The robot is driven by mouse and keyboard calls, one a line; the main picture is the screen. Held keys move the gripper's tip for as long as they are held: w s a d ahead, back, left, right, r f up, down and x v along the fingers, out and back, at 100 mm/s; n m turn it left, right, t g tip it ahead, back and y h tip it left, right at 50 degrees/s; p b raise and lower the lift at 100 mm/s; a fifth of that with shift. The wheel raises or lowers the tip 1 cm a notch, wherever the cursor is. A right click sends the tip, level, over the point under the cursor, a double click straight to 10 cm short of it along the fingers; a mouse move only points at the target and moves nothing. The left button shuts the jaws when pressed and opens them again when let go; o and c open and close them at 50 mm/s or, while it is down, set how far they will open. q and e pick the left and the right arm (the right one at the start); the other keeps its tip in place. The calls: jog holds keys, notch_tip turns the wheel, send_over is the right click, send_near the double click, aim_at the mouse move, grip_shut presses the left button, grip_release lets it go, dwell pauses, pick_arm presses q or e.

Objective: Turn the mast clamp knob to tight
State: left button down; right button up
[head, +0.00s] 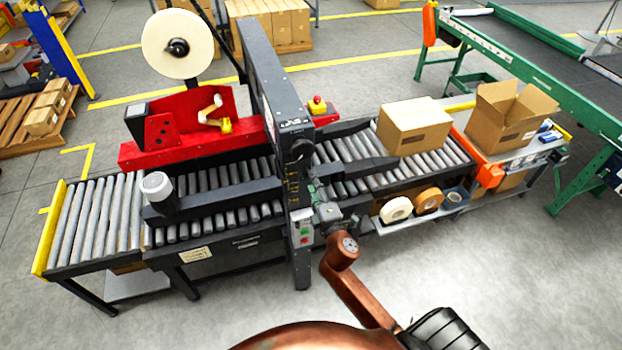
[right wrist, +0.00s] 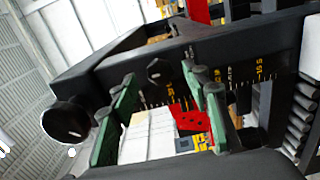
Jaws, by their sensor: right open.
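The mast (head: 270,95) of the machine rises over the roller bed. A large black round knob (head: 301,149) is on the mast's near face; it also shows with a white mark in the right wrist view (right wrist: 65,120). A smaller black knob (right wrist: 158,70) with a white mark sits beside the yellow scale, beyond and between my fingertips. I cannot tell for sure which is the clamp knob. My right gripper (head: 316,197) is beside the mast, below the large knob. Its green fingers (right wrist: 158,88) are spread, with nothing held between them. My left gripper is out of view.
A red carriage (head: 180,140) with a tape reel (head: 177,44) stands behind the bed. A closed box (head: 414,125) sits on the rollers at right. Tape rolls (head: 428,201) lie on a shelf right of my gripper. The front floor is clear.

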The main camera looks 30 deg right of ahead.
jog(key=v, duration=0.8)
jog(key=shift+s, duration=0.4)
jog(key=shift+a, duration=0.1)
notch_tip(320, 180, down, 25)
jog(key=m+g+y+b, duration=0.1)
jog(key=m+g+b, duration=0.1)
jog(key=m+g, duration=0.15)
jog(key=s+f+m+g+y, duration=0.1)
jog(key=s+f+g, duration=0.25)
jog(key=f, duration=0.75)
jog(key=s+f+m+g, duration=0.15)
jog(key=s+f, duration=0.35)
jog(key=f, duration=0.6)
jog(key=s+f+m+g+b, duration=0.1)
jog(key=s+f+m+g, duration=0.1)
jog(key=s+f, duration=0.7)
jog(key=s+a+f+m+g+y+b, duration=0.1)
jog(key=s+f+m+g, duration=0.2)
jog(key=s+f, duration=0.6)
jog(key=s+f+m+g+b, duration=0.1)
jog(key=s+f, duration=0.8)
jog(key=s, duration=1.1)
jog(key=shift+a+f+m+g+y, duration=0.3)
jog(key=shift+m+g+y, duration=0.1)
jog(key=shift+m+g, duration=0.6)
